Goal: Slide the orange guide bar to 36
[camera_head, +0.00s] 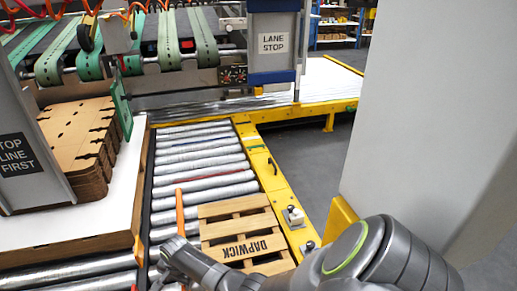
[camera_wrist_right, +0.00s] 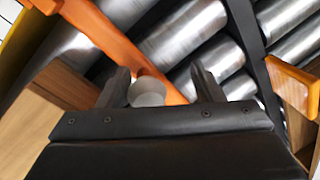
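The orange guide bar (camera_head: 180,212) stands over the rollers at the left of the wooden pallet in the head view. In the right wrist view the orange bar (camera_wrist_right: 120,50) runs diagonally from upper left, just past my fingertips. A pale round knob (camera_wrist_right: 147,92) sits at the bar between the two fingers, nearer the left one. My right gripper (camera_wrist_right: 160,80) is open around the knob, with a gap on the right side. In the head view my right gripper (camera_head: 168,252) is at the bar's near end. My left gripper is not in view. No scale or number 36 is readable.
The pallet marked DAPWICK (camera_head: 246,232) lies right of the bar. Metal rollers (camera_head: 205,160) fill the lane, with a yellow rail (camera_head: 262,165) on the right. A cardboard stack (camera_head: 85,140) is at left. Another orange piece (camera_wrist_right: 295,85) shows at the wrist view's right.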

